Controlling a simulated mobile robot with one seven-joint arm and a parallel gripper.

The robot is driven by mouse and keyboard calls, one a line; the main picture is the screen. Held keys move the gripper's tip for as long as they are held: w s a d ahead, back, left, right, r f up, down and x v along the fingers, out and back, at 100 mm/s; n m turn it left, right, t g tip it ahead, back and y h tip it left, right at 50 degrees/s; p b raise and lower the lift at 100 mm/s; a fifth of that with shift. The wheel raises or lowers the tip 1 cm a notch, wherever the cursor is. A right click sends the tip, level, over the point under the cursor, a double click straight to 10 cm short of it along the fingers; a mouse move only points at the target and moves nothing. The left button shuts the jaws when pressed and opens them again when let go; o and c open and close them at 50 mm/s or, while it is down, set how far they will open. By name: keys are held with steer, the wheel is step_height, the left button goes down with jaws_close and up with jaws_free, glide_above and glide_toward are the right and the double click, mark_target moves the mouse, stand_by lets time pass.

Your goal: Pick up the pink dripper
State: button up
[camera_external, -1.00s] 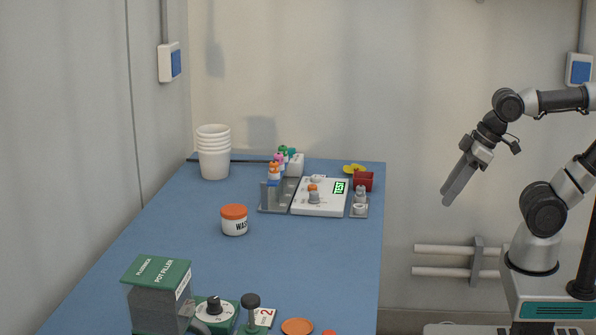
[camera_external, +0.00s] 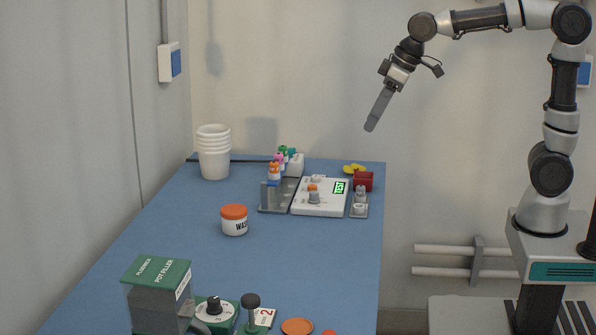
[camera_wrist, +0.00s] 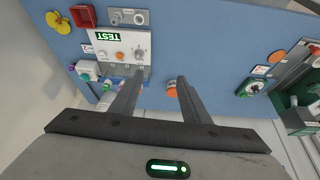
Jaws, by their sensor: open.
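The pink dripper (camera_external: 279,157) stands in a grey rack (camera_external: 269,199) at the back of the blue bench, between an orange-topped dripper (camera_external: 274,169) in front and a green-topped one (camera_external: 283,150) behind. Its lower part is hidden by the orange one. My gripper (camera_external: 371,127) is open and empty, in the air above the bench's back right, to the right of the rack and higher than it. In the wrist view the fingers (camera_wrist: 159,77) are spread apart, with the rack area partly behind the left finger.
A white device with a TEST display (camera_external: 320,198) sits right of the rack, with a red box (camera_external: 363,181) beyond it. Stacked white cups (camera_external: 214,155) stand left. A WASTE jar (camera_external: 235,221) and the pot filler (camera_external: 157,285) are nearer. The bench middle is clear.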

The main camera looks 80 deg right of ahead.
steer(key=w+d+r+p, duration=0.4)
steer(key=w+d+p, duration=0.1)
steer(key=w, duration=0.5)
steer(key=m+p, duration=0.1)
steer(key=p, duration=0.5)
glide_toward(280, 154)
steer(key=shift+g, duration=0.4)
steer(key=shift+w+p+x, duration=0.2)
steer(key=shift+p+x, duration=0.05)
steer(key=shift+x, duration=2)
steer(key=shift+w+p+x, duration=0.15)
steer(key=shift+p+x, duration=0.05)
steer(key=shift+x, duration=2.05)
steer(key=shift+a+r, duration=0.1)
steer(key=shift+r, duration=0.05)
steer(key=shift+c, duration=0.4)
jaws_close()
